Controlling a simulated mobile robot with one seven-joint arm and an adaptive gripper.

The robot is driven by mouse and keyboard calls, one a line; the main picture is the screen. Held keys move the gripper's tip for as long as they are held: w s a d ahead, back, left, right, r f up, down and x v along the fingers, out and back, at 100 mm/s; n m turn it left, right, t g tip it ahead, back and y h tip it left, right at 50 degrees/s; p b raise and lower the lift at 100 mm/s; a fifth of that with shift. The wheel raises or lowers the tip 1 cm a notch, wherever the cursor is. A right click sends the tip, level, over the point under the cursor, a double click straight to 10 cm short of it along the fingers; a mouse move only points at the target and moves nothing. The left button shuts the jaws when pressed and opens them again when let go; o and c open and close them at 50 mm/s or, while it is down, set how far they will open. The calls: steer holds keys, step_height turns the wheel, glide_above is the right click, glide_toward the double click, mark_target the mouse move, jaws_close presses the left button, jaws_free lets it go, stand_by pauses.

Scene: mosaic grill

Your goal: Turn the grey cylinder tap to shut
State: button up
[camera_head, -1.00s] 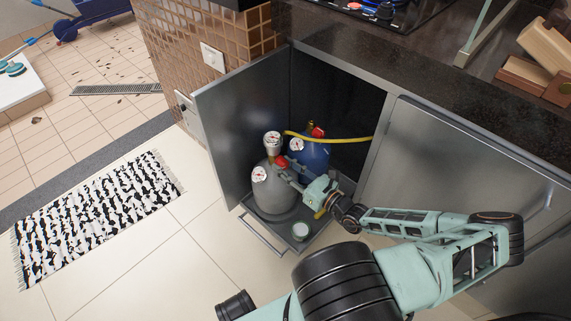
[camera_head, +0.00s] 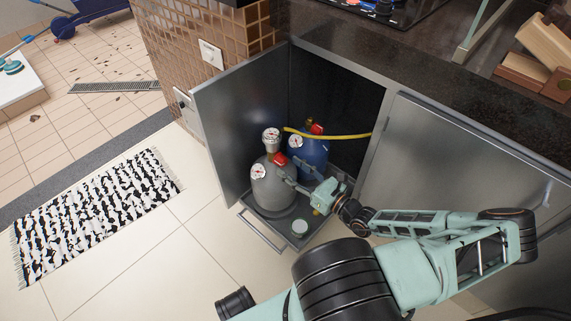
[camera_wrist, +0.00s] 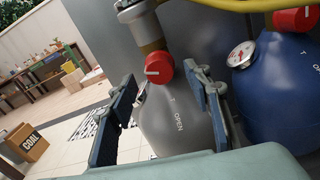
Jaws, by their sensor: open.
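The grey cylinder (camera_head: 272,190) stands upright on a pull-out tray in the open cabinet; the wrist view shows its shoulder (camera_wrist: 180,125) printed with "OPEN". Its red round tap (camera_head: 281,160) sits at the neck. In the wrist view this tap (camera_wrist: 160,67) faces me, with a pale mark lying about level across it. My gripper (camera_head: 294,173) is open in front of the tap, just right of it in the head view. In the wrist view its two fingers (camera_wrist: 158,88) stand wide apart on either side of the tap, with nothing gripped.
A blue cylinder (camera_head: 312,155) with its own red tap (camera_head: 316,129) stands close behind, to the right. A yellow hose (camera_head: 340,136) runs across above it. The cabinet's open door (camera_head: 235,125) is at the left.

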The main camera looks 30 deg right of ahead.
steer(key=v, duration=0.8)
steer(key=shift+s, duration=0.4)
steer(key=shift+d, duration=0.15)
